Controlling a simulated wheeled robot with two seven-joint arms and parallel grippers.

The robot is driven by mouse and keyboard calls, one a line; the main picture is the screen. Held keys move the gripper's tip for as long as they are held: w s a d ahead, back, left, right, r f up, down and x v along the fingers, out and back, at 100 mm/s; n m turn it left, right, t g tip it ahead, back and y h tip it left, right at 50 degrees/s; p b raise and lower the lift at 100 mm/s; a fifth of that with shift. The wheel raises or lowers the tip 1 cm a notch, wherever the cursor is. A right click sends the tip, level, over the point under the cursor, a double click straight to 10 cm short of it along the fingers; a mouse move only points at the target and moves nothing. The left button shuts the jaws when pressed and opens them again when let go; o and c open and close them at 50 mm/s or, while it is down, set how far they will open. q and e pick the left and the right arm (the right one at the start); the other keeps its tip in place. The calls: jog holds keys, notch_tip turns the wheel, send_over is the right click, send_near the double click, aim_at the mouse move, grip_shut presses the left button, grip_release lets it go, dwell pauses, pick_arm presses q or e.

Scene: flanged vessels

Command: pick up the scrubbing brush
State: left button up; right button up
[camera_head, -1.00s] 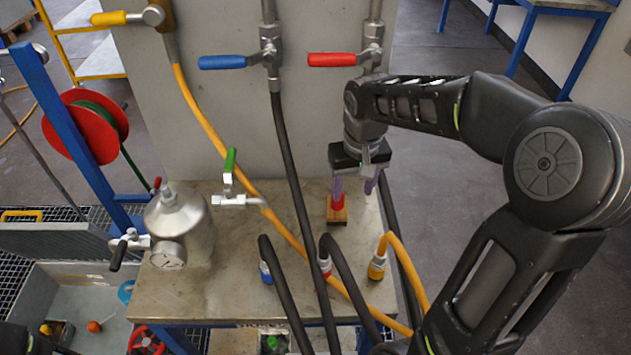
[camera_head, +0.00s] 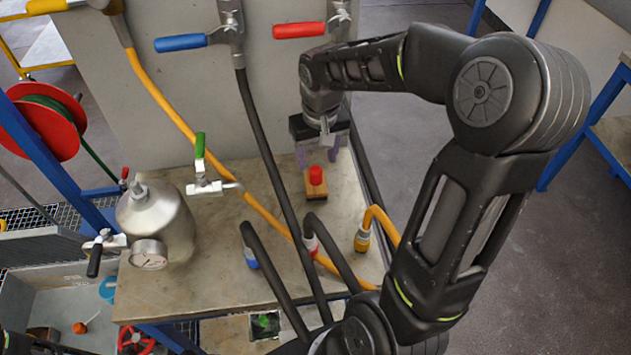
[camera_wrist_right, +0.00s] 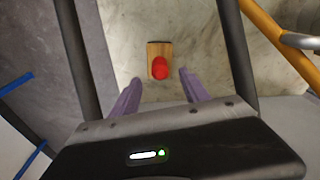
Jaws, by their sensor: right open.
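The scrubbing brush (camera_head: 316,184) has a wooden block and a red knob, and lies on the bench top (camera_head: 215,255) near its back right. It also shows in the right wrist view (camera_wrist_right: 159,62), ahead of and between my fingertips. My right gripper (camera_head: 318,153) is open and empty, pointing down just behind and above the brush; its purple fingers (camera_wrist_right: 157,88) stand apart and do not touch it. My left gripper is not clearly in view.
Black hoses (camera_head: 262,140) and a yellow hose (camera_head: 180,115) cross the bench beside the brush. A metal vessel with a gauge (camera_head: 155,220) stands at the left. A green-handled valve (camera_head: 201,160) is on the bench. A panel with blue and red valve handles (camera_head: 298,30) rises behind.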

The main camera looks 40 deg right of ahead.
aim_at(316, 168)
jog(key=f, duration=0.3)
jog(key=f+p, duration=0.1)
jog(key=f, duration=0.1)
jog(key=shift+w+d, duration=0.15)
jog(key=shift+w, duration=0.25)
jog(key=shift+c, duration=0.3)
grip_shut()
dwell(0.4)
dwell(0.8)
